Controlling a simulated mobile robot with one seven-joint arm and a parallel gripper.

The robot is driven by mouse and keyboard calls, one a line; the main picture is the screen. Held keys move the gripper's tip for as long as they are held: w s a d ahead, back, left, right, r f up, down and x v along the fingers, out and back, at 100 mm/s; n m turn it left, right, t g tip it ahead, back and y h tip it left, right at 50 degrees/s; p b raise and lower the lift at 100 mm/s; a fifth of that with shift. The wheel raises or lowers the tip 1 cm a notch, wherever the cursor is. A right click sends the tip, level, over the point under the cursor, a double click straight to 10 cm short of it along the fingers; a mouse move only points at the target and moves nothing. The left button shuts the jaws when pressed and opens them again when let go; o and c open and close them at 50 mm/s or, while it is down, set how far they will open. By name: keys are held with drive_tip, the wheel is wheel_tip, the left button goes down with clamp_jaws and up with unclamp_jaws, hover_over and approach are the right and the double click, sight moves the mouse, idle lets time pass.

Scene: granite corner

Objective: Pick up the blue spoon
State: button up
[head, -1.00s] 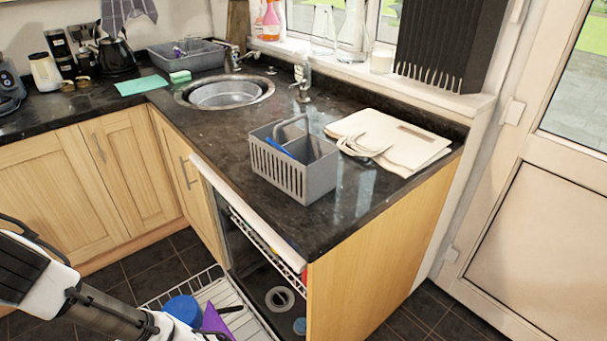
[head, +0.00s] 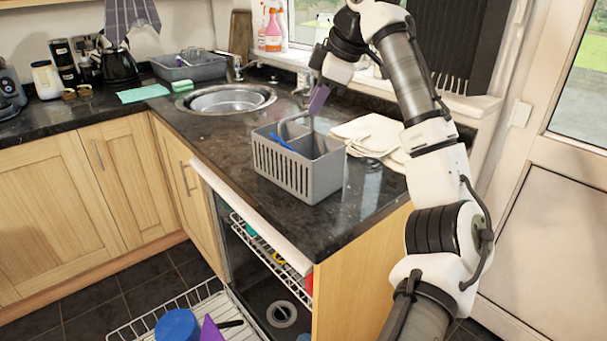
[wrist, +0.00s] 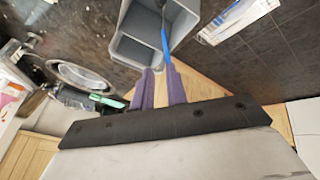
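The blue spoon (head: 283,142) sits in the grey caddy (head: 290,179) on the dark counter, its handle leaning over the left part of the rim. The rest of it is hidden inside. In the wrist view the blue spoon (wrist: 165,45) shows as a thin strip just ahead of the fingertips, nearer the right finger. My gripper (head: 318,102) is above and behind the caddy, with purple fingers. In the wrist view my gripper (wrist: 160,73) has its fingers parted with nothing visible held between them. I cannot tell if the right finger touches the spoon.
A folded cream cloth (head: 366,133) lies right of the caddy, partly behind my arm. The round sink (head: 227,98) and tap (head: 303,88) are behind. The open dishwasher rack (head: 140,327) is below the counter. Counter left of the caddy is clear.

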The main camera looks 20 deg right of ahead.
drive_tip(key=shift+s+d+f+x, duration=0.15)
drive_tip(key=shift+s+x, duration=0.1)
drive_tip(key=shift+x, duration=1.85)
drive_tip(key=shift+s+d+f+x, duration=0.1)
drive_tip(key=shift+s+f+x, duration=0.1)
drive_tip(key=shift+x, duration=1.9)
drive_tip(key=shift+s+d+f+x, duration=0.15)
drive_tip(key=shift+s+x, duration=0.1)
drive_tip(key=shift+x, duration=1.85)
drive_tip(key=shift+r, duration=0.1)
drive_tip(key=shift+f, duration=0.25)
drive_tip(key=shift+c, duration=0.4)
clamp_jaws()
drive_tip(key=shift+r, duration=0.1)
